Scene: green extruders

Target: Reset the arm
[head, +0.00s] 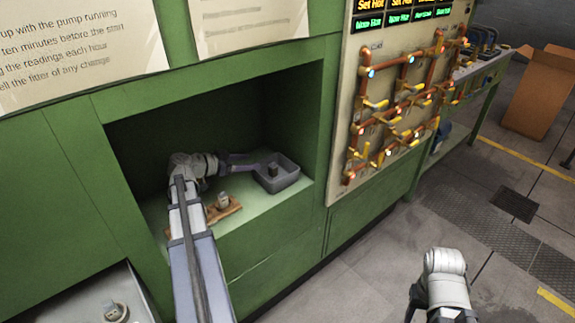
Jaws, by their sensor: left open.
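My left arm reaches from the bottom of the head view into the recess of the green machine. Its gripper (258,162) is open, with its dark fingers pointing right at the left rim of a grey tray (288,181). A small dark block-like part (272,170) stands in the tray, just beyond the fingertips; I see nothing held between them. My right arm (444,280) shows at the bottom right over the floor. Its gripper cannot be made out there.
A brown wooden board (232,209) with a small pale metal part (223,200) lies close beside my left arm. The green recess walls (297,110) enclose the left gripper. A copper pipe panel (350,120) is to the right. The floor around my right arm looks clear.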

